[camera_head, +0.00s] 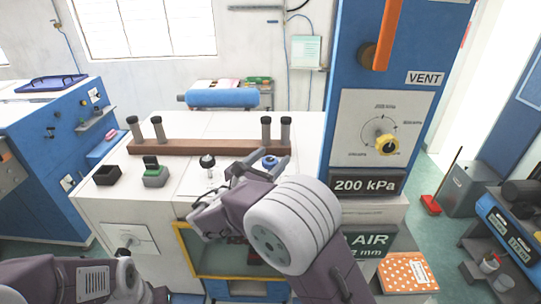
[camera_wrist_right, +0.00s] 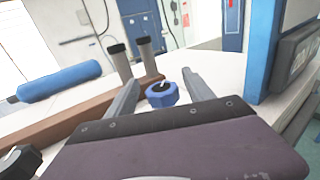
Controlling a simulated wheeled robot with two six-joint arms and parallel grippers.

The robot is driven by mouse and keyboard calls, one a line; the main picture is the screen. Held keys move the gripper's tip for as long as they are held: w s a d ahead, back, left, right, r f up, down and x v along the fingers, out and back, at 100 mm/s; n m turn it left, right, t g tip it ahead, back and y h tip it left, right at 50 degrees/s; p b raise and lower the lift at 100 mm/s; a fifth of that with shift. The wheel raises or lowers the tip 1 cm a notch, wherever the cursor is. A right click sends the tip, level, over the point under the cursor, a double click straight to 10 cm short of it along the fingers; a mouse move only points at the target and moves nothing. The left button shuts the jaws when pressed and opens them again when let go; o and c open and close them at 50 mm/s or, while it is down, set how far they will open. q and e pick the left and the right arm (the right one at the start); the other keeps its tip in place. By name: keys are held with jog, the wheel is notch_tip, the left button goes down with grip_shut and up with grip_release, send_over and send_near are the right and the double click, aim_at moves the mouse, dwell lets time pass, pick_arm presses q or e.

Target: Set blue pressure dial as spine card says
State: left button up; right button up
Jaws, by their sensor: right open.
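The blue dial (camera_head: 270,163) sits on the white bench top, right of a black-topped knob (camera_head: 207,161). In the right wrist view the dial (camera_wrist_right: 162,96) is a blue faceted knob with a dark top and a pale mark. My right gripper (camera_head: 252,169) is open and close to the dial. In the wrist view its two fingers (camera_wrist_right: 161,82) stand apart on either side of the dial, with nothing gripped. I cannot tell whether they touch it. A display (camera_head: 367,185) on the blue column reads 200 kPa. No card can be clearly identified as the spine card. My left gripper is not in view.
A brown bar (camera_head: 205,147) with several dark-topped posts crosses the bench behind the dial. A blue roll (camera_head: 222,98) lies farther back. The blue column (camera_head: 340,60) with a yellow-knobbed gauge panel (camera_head: 363,118) stands right of the bench. An orange dotted booklet (camera_head: 407,272) is low at right.

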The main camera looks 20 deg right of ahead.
jog(key=shift+s, duration=0.1)
jog(key=shift+s, duration=0.1)
jog(key=c, duration=0.4)
grip_shut()
jog(key=shift+f+n+t+y+b, duration=0.1)
jog(key=shift+n+t+y+b, duration=0.25)
jog(key=shift+b, duration=0.2)
jog(key=n+t+y+b, duration=0.1)
jog(key=n+y+b, duration=0.1)
jog(key=b, duration=0.3)
jog(key=n+t+y+b, duration=0.2)
jog(key=n+y+b, duration=0.1)
jog(key=y+b, duration=0.2)
jog(key=n+t+y+b, duration=0.1)
jog(key=n+y+b, duration=0.1)
jog(key=y+b, duration=0.2)
jog(key=shift+f+n+t+b, duration=0.2)
jog(key=shift+n+t+b, duration=0.15)
jog(key=shift+b, duration=1.4)
jog(key=shift+a+r+n+y+b, duration=0.15)
jog(key=shift+r+n+y+b, duration=0.2)
jog(key=shift+y+b, duration=0.35)
jog(key=shift+o, duration=1.8)
grip_release()
jog(key=shift+o, duration=0.2)
